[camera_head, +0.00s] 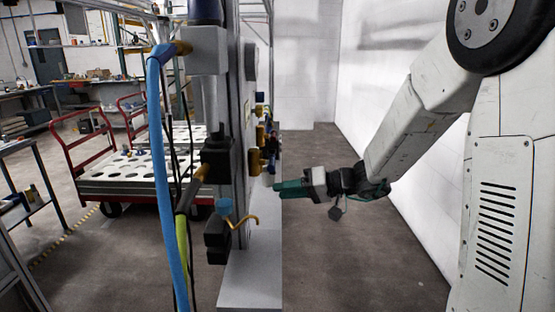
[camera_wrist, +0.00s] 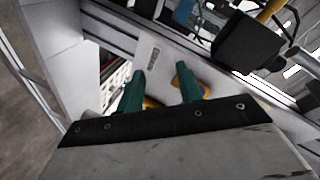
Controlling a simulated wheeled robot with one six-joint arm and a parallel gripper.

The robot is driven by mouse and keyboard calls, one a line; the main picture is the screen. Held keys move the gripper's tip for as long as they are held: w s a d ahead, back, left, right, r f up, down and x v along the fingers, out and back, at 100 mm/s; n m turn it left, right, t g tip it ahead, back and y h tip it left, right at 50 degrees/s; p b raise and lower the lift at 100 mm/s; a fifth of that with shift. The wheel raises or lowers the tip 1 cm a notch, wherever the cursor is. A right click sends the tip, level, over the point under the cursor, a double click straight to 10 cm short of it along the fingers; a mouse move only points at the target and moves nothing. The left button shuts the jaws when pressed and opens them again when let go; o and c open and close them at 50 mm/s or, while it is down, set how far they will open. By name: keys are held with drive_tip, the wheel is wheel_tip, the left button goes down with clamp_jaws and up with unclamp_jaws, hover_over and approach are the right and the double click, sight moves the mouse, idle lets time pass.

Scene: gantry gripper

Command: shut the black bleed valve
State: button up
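My gripper (camera_head: 279,195) reaches in from the right in the head view, its green fingers at the edge-on panel (camera_head: 237,100), just below a cluster of brass fittings (camera_head: 261,135). In the wrist view my gripper (camera_wrist: 160,80) has its two green fingers apart, with pale panel surface between them. Yellow-brass parts (camera_wrist: 203,88) show beside and behind the fingers; I cannot tell whether they touch. Small dark parts (camera_head: 266,127) sit among the brass fittings, but I cannot tell which is the black bleed valve. A black block (camera_wrist: 245,42) is at upper right in the wrist view.
A blue hose (camera_head: 160,170) and black boxes (camera_head: 216,160) are on the panel's near side. A grey ledge (camera_head: 252,280) runs below. A red-railed cart (camera_head: 110,175) stands at left. The floor (camera_head: 340,255) is clear between panel and white wall.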

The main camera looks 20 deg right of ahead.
drive_tip(key=w+d+r+n+t+h, duration=0.2)
drive_tip(key=w+d+n+t, duration=0.1)
drive_tip(key=w+d+t, duration=0.55)
drive_tip(key=w+a+g, duration=0.1)
drive_tip(key=w+a, duration=0.5)
drive_tip(key=w, duration=0.1)
drive_tip(key=shift+a, duration=0.15)
drive_tip(key=shift+r, duration=0.1)
clamp_jaws()
